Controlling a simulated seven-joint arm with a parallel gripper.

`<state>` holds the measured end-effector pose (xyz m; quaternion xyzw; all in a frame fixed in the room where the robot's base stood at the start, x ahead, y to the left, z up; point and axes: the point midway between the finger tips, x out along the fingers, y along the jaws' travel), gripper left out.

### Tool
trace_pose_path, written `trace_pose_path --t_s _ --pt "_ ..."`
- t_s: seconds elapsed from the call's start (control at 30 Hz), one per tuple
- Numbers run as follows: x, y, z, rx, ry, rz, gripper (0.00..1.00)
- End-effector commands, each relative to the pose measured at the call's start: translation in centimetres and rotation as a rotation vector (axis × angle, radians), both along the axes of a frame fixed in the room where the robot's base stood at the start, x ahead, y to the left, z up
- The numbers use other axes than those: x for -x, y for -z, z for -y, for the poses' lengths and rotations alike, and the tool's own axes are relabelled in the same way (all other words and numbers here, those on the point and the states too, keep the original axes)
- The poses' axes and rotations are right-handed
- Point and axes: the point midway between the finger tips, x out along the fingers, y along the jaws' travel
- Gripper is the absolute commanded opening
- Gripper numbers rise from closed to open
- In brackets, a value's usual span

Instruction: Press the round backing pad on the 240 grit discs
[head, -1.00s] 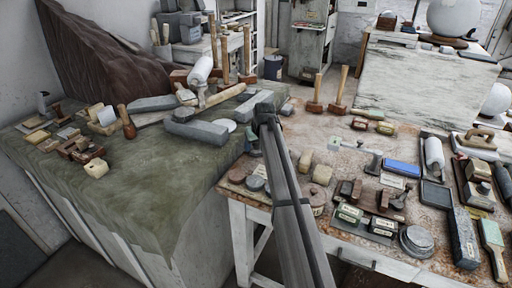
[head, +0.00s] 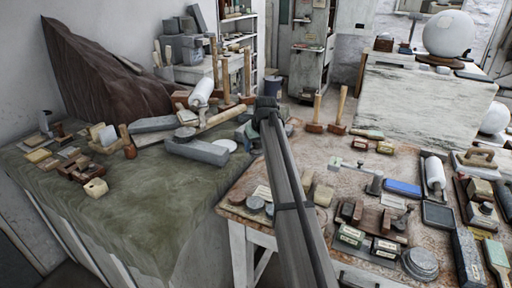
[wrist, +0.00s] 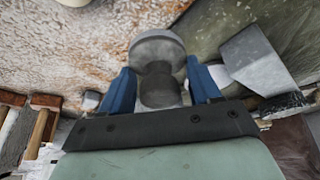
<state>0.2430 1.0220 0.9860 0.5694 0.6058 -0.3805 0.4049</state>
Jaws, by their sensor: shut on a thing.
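My gripper (wrist: 159,68) has blue fingers and is shut on the round backing pad (wrist: 157,46), a grey disc with a thick knob between the fingers. The pad is off any surface, as far as I can tell, near where the rusty table meets the green-covered bench. In the head view my arm hides most of the gripper and the pad. A larger grey stack (head: 420,262) stands at the front right. Grit labels are too small to read.
The rusty table (head: 305,152) holds small labelled boxes (head: 385,246), a blue block (head: 402,188) and upright mallets (head: 337,107). The green-covered bench (head: 150,225) has a clear front part, with grey stone blocks (head: 195,151) behind. A paper roll (head: 434,173) lies at the right.

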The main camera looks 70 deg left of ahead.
Motion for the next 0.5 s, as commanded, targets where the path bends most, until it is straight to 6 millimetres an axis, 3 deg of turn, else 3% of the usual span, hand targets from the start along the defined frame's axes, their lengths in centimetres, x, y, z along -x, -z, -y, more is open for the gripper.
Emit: trace_pose_path --t_s 0.03,0.07,0.3,0.5 --pt "0.0 0.0 0.0 0.0 0.0 0.0 0.3" --pt "0.0 0.0 0.0 0.0 0.0 0.0 0.6" --pt "0.0 0.0 0.0 0.0 0.0 0.0 0.38" --pt "1.1 -0.5 0.1 -0.006 -0.01 0.001 0.38"
